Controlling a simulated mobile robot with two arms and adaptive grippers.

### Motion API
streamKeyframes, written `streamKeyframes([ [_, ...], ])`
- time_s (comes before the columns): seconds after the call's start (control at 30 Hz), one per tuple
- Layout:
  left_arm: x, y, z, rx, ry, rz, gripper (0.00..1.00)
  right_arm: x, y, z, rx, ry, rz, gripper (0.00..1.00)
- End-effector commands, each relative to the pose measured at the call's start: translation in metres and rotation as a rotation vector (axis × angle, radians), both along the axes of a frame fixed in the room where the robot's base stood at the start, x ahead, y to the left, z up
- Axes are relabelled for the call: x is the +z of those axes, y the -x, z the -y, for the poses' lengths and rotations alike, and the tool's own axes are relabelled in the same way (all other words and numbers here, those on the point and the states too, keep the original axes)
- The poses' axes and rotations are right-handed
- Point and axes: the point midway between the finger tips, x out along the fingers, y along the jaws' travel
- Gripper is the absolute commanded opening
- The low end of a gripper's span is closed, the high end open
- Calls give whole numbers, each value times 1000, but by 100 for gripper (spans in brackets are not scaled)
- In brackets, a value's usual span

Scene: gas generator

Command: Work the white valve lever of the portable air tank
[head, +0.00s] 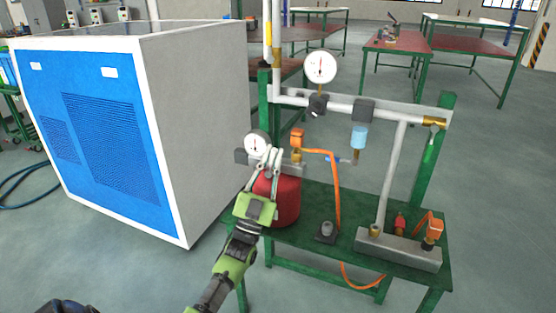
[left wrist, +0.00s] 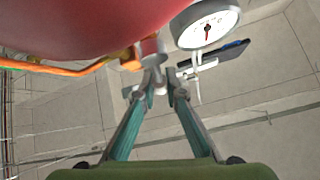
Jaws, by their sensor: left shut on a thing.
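The portable air tank (head: 287,203) is a red cylinder on the green stand, with a round gauge (head: 256,144) and metal fittings on top. My left gripper (head: 268,160) reaches up in front of the tank, its fingertips at the fittings just right of the gauge. In the left wrist view, the red tank (left wrist: 90,25) fills the upper left and the gauge (left wrist: 207,27) is at the upper right. There the left gripper's fingers (left wrist: 164,78) are closed together at a small whitish valve part (left wrist: 152,58). The lever is largely hidden by the fingertips. My right gripper is out of view.
A large blue and white cabinet (head: 100,110) stands close on the left. Pipes with a second gauge (head: 320,67) rise behind the tank. An orange hose (head: 335,185) runs down to its right. Open floor (head: 500,200) lies to the right.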

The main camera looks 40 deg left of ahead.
Motion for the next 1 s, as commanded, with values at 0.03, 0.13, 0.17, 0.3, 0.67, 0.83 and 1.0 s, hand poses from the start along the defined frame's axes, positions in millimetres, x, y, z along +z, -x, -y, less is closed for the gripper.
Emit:
streamKeyframes([
  [0.03,3,0,-2,0,42,10,0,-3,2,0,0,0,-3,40],
  [0.13,4,1,-7,1,106,26,0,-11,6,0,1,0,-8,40],
  [0.17,4,2,-8,1,123,30,0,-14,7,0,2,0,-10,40],
  [0.3,4,3,-12,1,192,46,0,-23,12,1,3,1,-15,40],
  [0.67,3,4,-17,0,267,65,0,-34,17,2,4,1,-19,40],
  [0.83,3,4,-18,-1,271,65,0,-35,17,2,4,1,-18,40],
  [1.0,3,4,-18,-1,271,66,0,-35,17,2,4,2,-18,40],
])
